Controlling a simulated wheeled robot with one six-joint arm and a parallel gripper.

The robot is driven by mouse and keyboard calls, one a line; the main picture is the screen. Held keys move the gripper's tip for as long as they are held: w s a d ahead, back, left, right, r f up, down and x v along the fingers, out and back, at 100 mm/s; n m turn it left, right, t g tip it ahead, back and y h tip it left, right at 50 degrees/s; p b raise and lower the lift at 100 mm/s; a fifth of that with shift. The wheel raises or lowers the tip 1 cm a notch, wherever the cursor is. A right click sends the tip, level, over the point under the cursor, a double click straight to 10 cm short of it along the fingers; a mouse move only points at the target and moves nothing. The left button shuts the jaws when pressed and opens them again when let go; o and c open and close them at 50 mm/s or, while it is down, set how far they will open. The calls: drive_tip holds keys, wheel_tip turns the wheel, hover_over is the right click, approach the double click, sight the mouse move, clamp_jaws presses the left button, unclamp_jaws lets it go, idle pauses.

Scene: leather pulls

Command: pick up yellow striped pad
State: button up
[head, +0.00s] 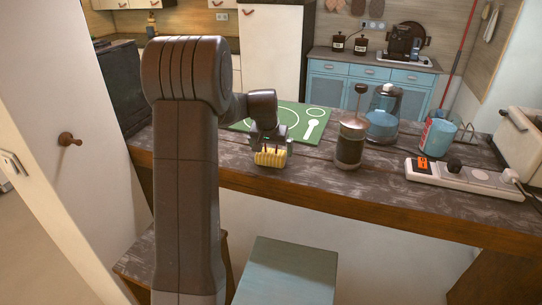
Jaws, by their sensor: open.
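A small yellow striped pad (271,157) lies on the dark wooden counter, close to its front edge. My gripper (272,146) is right above the pad, pointing down, with its fingers at the pad's top. The jaws are open. Part of the pad is covered by the fingers, and I cannot tell whether they touch it.
A green placemat (300,124) lies behind the gripper. To the right stand a French press (350,144), a blue kettle (385,115), a blue mug (437,138) and a white power strip (470,178). A blue stool (287,273) stands in front of the counter (390,190).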

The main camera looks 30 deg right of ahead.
sight(272, 151)
drive_tip(key=c, duration=0.7)
wheel_tip(272, 151, up, 10)
drive_tip(key=shift+b, duration=0.75)
drive_tip(key=o, duration=0.3)
drive_tip(key=shift+c, duration=1.1)
